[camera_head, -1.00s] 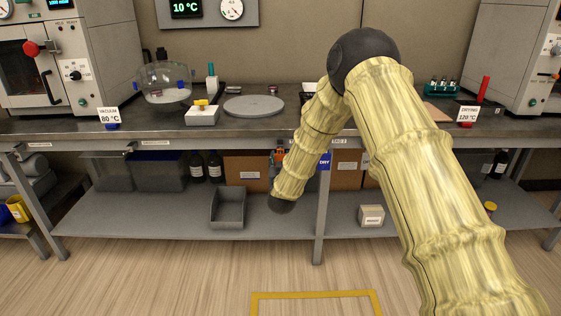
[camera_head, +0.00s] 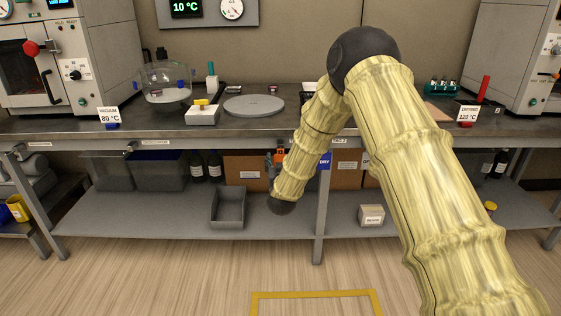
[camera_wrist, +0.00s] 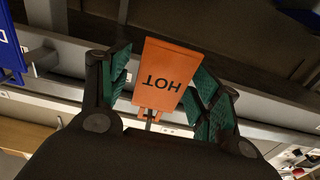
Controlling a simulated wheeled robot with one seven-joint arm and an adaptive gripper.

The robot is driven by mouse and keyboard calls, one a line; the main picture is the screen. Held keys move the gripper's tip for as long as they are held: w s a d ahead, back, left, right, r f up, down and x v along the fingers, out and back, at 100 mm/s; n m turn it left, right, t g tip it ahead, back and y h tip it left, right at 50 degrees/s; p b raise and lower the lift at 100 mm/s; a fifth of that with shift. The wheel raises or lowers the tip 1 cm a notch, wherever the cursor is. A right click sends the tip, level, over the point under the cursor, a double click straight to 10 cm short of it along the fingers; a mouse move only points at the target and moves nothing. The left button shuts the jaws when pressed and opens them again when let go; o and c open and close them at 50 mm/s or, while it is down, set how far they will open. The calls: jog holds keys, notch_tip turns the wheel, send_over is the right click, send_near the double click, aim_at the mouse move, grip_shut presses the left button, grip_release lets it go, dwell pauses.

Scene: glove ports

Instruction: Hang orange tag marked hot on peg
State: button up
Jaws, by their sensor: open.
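The orange tag (camera_wrist: 165,65) marked HOT shows between my gripper's fingers in the wrist view, with its lettering upside down. Its narrow slotted end (camera_wrist: 148,114) points toward the palm, near a small grey fitting on the shelf rail; I cannot tell whether a peg passes through it. My gripper (camera_wrist: 166,84) is open, with one green-padded finger on each side of the tag. The right finger is close to the tag's edge; contact is unclear. In the head view my arm mostly hides the gripper, and only a bit of orange (camera_head: 281,150) shows beneath the bench edge.
A blue tag marked DRY (camera_head: 324,160) hangs from the bench front to the right; a blue tag also shows in the wrist view (camera_wrist: 10,45). The bench (camera_head: 60,127) overhangs a lower shelf with a grey bin (camera_head: 228,208) and cardboard boxes.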

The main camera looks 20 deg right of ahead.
jog(key=v, duration=1.1)
jog(key=s+a+f+n+g+y, duration=0.1)
jog(key=s+f+g+y, duration=0.15)
jog(key=s+f, duration=0.7)
jog(key=s+a+f+n+g+y, duration=0.1)
jog(key=s+f+g, duration=0.45)
jog(key=f, duration=0.75)
jog(key=s+f+g+y, duration=0.1)
jog(key=s+f+g, duration=0.2)
jog(key=s+f, duration=0.8)
jog(key=s+f+g+y, duration=0.1)
jog(key=s+f+g, duration=0.25)
jog(key=s, duration=1.55)
jog(key=s+g, duration=0.3)
jog(key=s, duration=0.7)
notch_tip(320, 180, up, 24)
jog(key=p, duration=2.4)
jog(key=shift+w+n, duration=0.35)
jog(key=shift+n, duration=0.05)
jog(key=shift+d+h, duration=0.1)
jog(key=shift+h, duration=0.15)
